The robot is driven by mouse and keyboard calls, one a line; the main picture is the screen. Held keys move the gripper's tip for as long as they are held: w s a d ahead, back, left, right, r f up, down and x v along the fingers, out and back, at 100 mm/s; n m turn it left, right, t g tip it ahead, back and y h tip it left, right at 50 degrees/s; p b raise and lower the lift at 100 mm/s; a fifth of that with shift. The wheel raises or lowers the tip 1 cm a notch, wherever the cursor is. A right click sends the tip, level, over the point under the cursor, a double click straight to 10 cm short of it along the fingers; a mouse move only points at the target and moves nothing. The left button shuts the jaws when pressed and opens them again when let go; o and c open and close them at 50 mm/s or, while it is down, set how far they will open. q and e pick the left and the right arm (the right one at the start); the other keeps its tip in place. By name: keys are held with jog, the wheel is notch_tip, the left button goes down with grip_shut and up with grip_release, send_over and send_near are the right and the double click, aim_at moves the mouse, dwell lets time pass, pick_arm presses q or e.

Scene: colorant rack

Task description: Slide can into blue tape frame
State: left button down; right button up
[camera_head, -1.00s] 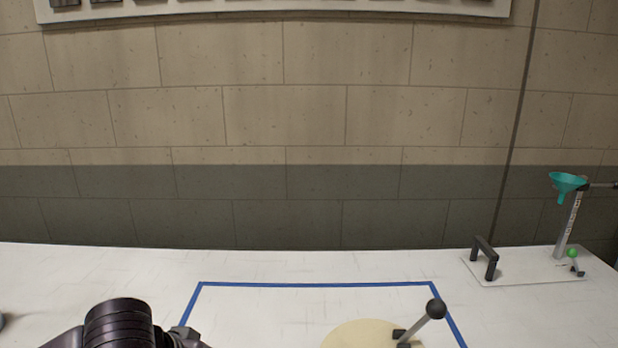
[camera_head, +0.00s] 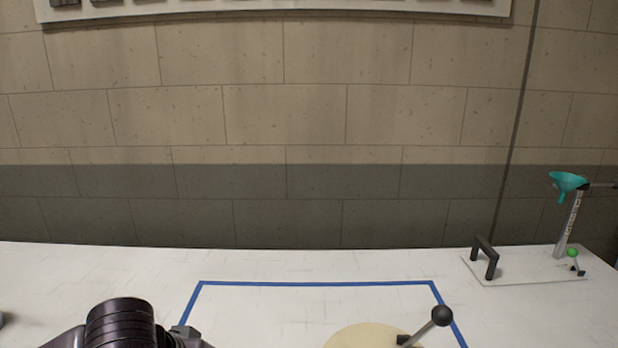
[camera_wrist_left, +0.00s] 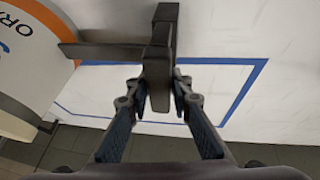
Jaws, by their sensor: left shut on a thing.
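The can's round cream top (camera_head: 368,337) shows at the bottom edge of the head view, with a grey lever ending in a dark ball knob (camera_head: 442,315). The can's side with an orange and white label (camera_wrist_left: 40,45) fills the upper left of the left wrist view. My left gripper (camera_wrist_left: 158,88) is shut on the can's dark handle (camera_wrist_left: 163,40). The blue tape frame (camera_head: 315,284) lies on the table; its near part is out of the head view. The can hides part of it, and I cannot tell whether the base is inside. My right gripper is not in view.
The white table (camera_head: 120,265) is clear behind the tape frame. At the back right stands a white plate (camera_head: 525,268) with a black handle (camera_head: 485,256), a teal funnel on a stand (camera_head: 567,182) and a green knob (camera_head: 572,252). A block wall closes the back.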

pick_arm(q)
jog(key=shift+w+n, duration=0.1)
jog(key=shift+n, duration=0.2)
jog(key=shift+w+b, duration=0.35)
jog(key=shift+w, duration=0.05)
jog(key=w+b, duration=0.2)
jog(key=w, duration=0.5)
dwell(0.8)
jog(key=shift+w+r+b, duration=0.1)
jog(key=shift+w+b, duration=0.05)
jog(key=shift+b, duration=0.15)
